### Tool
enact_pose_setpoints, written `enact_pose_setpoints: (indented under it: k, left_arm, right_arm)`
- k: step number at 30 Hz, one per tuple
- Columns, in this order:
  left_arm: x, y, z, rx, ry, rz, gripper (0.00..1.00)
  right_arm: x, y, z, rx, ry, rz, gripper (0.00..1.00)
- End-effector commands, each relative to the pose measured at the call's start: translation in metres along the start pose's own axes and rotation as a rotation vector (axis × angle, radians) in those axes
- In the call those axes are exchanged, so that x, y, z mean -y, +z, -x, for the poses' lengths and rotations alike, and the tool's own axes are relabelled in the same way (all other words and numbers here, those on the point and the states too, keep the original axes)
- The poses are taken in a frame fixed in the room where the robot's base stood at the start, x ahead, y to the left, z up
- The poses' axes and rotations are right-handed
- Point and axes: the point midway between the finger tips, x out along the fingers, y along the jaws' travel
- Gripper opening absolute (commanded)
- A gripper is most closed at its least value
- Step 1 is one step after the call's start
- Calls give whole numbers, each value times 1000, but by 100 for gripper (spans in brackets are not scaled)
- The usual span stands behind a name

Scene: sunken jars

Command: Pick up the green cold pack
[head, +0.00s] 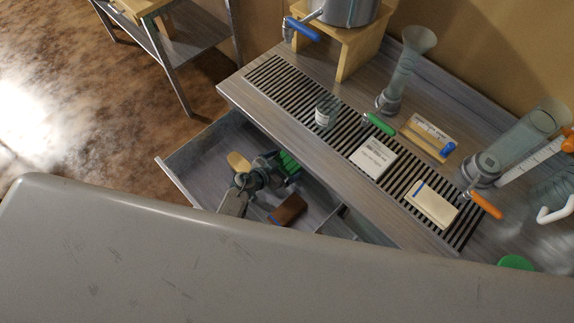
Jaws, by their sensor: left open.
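The green cold pack (289,160) lies in the open drawer (205,150) under the counter, near the drawer's far side. Only part of it shows, with dark gaps across it. My left gripper (273,170) is inside the drawer, open, its fingers right at the pack's left side. The gripper hides part of the pack, and I cannot tell whether the fingers touch it. My right gripper is not in view.
A brown block (288,210) and a tan oval piece (238,162) are also in the drawer. The counter's slatted grille (285,84) above holds a small jar (326,112), a white box (373,157) and a cream box (432,204). Glass cylinders stand behind.

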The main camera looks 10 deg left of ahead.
Motion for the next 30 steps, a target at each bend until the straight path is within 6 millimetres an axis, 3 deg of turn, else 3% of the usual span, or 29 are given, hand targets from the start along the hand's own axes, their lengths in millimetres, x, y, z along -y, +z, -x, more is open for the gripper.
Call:
enact_pose_setpoints:
  k: [4,12,18,26,30]
  left_arm:
    - [0,1,-17,0,0,1,100]
    - [0,0,-19,0,-1,0,98]
    - [0,-1,-19,-1,-2,0,62]
    - [3,-2,-17,0,-2,-1,62]
    - [15,-12,-6,0,-3,-4,62]
  right_arm:
    - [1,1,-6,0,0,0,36]
    - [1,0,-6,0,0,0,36]
    - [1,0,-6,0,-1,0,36]
    - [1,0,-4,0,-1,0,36]
    - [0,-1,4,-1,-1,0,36]
